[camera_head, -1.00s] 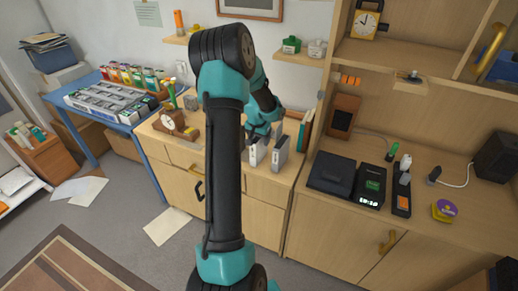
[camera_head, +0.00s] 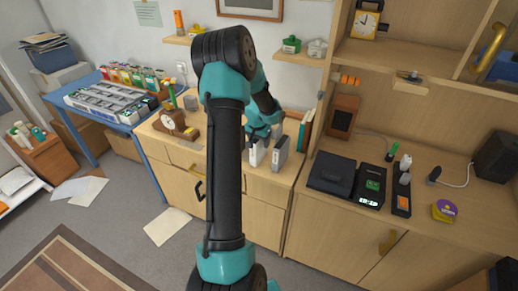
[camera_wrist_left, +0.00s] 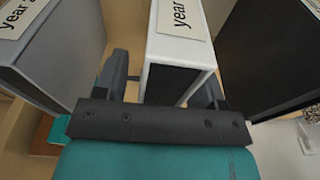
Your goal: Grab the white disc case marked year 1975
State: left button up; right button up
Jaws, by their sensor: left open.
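A white disc case (camera_wrist_left: 180,52) stands upright in the middle of the left wrist view. Its label reads "year", with the digits cut off by the frame edge. My left gripper (camera_wrist_left: 164,82) is open, with one finger on each side of this white case; contact is not clear. In the head view the white case (camera_head: 257,152) stands on the wooden cabinet, partly below my left gripper (camera_head: 262,133). A grey case (camera_wrist_left: 55,48) with a partly cut-off "year" label is on the left in the wrist view, and a black case (camera_wrist_left: 270,55) is on the right. My right gripper is not in view.
A grey case (camera_head: 280,153) stands close beside the white one in the head view. My arm hides part of the cabinet top (camera_head: 150,132).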

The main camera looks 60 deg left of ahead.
pick_arm(q)
jog(key=shift+f, duration=0.1)
jog(key=shift+c, duration=0.4)
jog(key=c, duration=1)
jog(key=shift+o, duration=0.2)
jog(key=shift+r, duration=1.9)
jog(key=shift+s+d+r, duration=0.15)
jog(key=shift+d, duration=0.1)
jog(key=s+d+r, duration=0.1)
jog(key=s+d, duration=0.6)
jog(key=d, duration=0.6)
jog(key=shift+d+r, duration=0.2)
jog(key=shift+d, duration=0.15)
